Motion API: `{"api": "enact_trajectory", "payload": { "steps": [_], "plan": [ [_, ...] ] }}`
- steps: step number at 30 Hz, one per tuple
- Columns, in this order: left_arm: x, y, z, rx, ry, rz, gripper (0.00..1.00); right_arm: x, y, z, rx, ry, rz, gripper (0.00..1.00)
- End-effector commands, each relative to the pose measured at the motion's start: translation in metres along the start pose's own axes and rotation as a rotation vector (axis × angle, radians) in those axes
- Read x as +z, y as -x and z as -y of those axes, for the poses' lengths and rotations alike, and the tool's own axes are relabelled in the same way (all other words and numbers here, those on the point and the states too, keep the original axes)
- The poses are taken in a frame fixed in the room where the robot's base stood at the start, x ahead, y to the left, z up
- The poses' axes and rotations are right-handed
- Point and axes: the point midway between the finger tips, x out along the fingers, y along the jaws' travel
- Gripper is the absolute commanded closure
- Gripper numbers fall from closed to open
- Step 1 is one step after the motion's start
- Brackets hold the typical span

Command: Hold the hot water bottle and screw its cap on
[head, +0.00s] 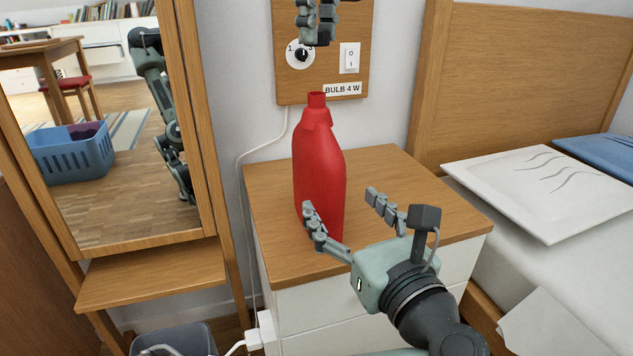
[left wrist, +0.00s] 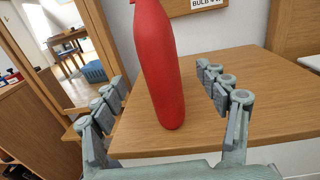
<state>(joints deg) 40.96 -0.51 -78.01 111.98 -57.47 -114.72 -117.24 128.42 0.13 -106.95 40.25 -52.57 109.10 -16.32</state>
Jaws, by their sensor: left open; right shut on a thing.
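A red hot water bottle (head: 318,165) stands upright on the wooden top of a bedside cabinet (head: 395,165). Its narrow neck (head: 317,99) points up and shows no separate cap. My left gripper (head: 339,199) is open low at the bottle's near side. In the left wrist view the bottle (left wrist: 160,65) stands between the spread fingers, with gaps on both sides. My right gripper (head: 315,40) is above the neck at the top edge, partly out of frame. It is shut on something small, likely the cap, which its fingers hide.
A wooden panel with a dial (head: 300,54) and a switch (head: 349,58) is on the wall behind the bottle. A mirror (head: 105,130) stands to the left, a bed with a white pillow (head: 545,190) to the right. The cabinet top right of the bottle is clear.

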Motion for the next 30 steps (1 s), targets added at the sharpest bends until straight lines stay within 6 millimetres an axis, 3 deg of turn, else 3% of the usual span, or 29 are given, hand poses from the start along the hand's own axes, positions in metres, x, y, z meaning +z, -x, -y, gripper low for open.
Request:
{"api": "enact_trajectory", "payload": {
  "steps": [15,21,30],
  "plan": [
    [0.000,-0.091,-0.002,0.004,-0.001,0.001,0.26,0.000,0.000,0.000,0.000,-0.001,0.000,0.82],
    [0.000,-0.106,-0.001,0.002,-0.001,0.000,0.26,0.000,0.000,0.000,0.000,-0.001,0.000,0.82],
    [0.000,-0.108,-0.001,0.002,0.000,0.000,0.26,0.000,0.000,0.000,0.000,-0.001,0.000,0.82]
  ]
}}
